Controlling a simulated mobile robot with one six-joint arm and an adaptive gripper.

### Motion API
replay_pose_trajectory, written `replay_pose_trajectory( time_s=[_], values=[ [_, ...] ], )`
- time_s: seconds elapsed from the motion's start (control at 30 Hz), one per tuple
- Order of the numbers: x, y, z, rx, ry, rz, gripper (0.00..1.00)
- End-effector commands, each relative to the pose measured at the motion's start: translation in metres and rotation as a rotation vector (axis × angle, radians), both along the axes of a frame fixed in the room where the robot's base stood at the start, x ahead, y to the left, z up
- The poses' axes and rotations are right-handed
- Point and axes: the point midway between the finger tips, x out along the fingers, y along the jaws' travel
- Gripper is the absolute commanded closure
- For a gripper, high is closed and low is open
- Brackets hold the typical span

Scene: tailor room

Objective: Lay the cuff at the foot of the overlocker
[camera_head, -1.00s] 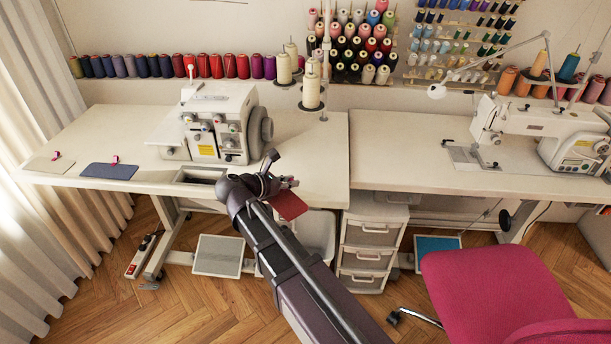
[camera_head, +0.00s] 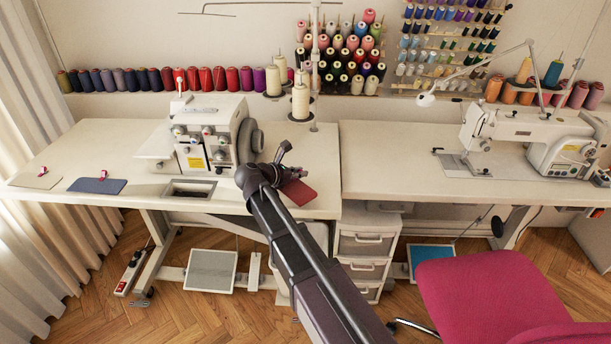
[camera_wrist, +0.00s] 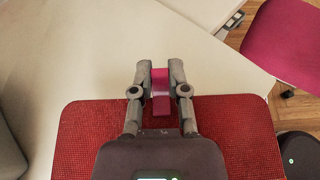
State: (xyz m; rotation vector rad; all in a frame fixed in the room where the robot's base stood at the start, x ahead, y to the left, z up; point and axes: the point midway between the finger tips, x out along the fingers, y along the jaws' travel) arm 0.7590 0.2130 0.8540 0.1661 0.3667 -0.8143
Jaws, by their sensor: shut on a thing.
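My gripper (camera_head: 288,176) is shut on a pink clip (camera_wrist: 160,92) fixed to a flat red cuff (camera_head: 300,192). In the wrist view the cuff (camera_wrist: 90,135) spreads wide on both sides of the fingers (camera_wrist: 160,78), its middle hidden by the gripper body. In the head view it shows at the front right part of the left table, over the tabletop near the edge. I cannot tell whether it touches the top. The white overlocker (camera_head: 208,138) stands on that table, left of and beyond my gripper.
A blue-grey piece (camera_head: 97,186) and a cream piece (camera_head: 36,178), each with a pink clip, lie on the left table (camera_head: 120,150). Thread cones (camera_head: 300,100) stand behind. A sewing machine (camera_head: 530,135) is on the right table. A pink chair (camera_head: 480,295) stands front right.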

Motion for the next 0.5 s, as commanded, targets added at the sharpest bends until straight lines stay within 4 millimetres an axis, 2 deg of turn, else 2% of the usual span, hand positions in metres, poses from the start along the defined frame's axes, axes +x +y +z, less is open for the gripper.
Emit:
replay_pose_trajectory(
  time_s=[0.03,0.2,0.5],
  values=[
    [0.012,-0.003,-0.002,0.0,0.0,-0.002,1.0],
    [0.034,-0.013,-0.004,0.0,0.0,-0.001,1.0],
    [0.042,-0.018,-0.004,0.0,0.0,0.001,1.0]
  ],
)
